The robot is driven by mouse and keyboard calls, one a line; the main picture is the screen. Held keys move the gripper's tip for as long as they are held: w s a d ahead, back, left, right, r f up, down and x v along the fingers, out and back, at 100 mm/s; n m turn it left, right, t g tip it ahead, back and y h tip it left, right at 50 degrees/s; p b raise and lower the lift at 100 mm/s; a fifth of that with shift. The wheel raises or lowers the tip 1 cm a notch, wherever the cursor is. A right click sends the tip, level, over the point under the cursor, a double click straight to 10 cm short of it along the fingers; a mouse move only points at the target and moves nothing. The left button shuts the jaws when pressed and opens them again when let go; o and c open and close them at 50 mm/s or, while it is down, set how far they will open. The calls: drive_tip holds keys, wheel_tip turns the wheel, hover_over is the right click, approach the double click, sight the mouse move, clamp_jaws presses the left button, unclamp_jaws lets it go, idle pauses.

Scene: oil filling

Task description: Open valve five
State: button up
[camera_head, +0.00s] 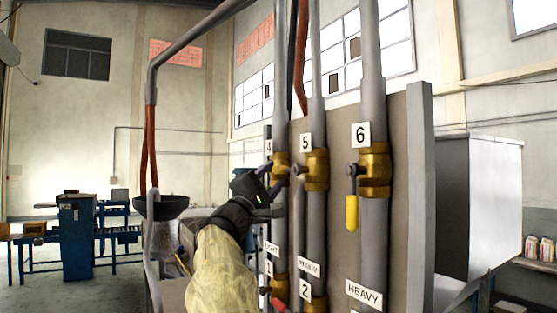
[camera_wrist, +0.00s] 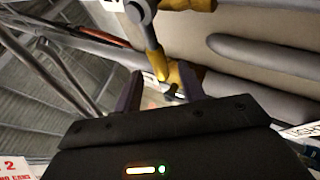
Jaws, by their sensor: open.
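Valve five (camera_head: 316,170) is a brass valve on the middle pipe in the head view, under the label "5" (camera_head: 305,142). Its grey stem (camera_head: 298,170) sticks out to the left; I cannot make out its whole handle. My gripper (camera_head: 268,184) is just left of and below it, close to the pipes. In the wrist view, my gripper (camera_wrist: 161,75) is open. A grey lever (camera_wrist: 153,45) with a yellow end reaches toward the gap between the fingers. The number label beside that lever is cut off, so I cannot tell which valve it is.
Valve six (camera_head: 374,171) is to the right, its yellow handle (camera_head: 351,212) hanging down. Label "4" (camera_head: 269,146) is just left of valve five. Lower valves sit beneath, near label "2" (camera_head: 306,290). A dark funnel (camera_head: 161,207) stands to the left.

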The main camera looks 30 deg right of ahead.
sight(277, 172)
drive_tip(key=shift+p+x, duration=1.15)
drive_tip(key=shift+x, duration=0.75)
clamp_jaws()
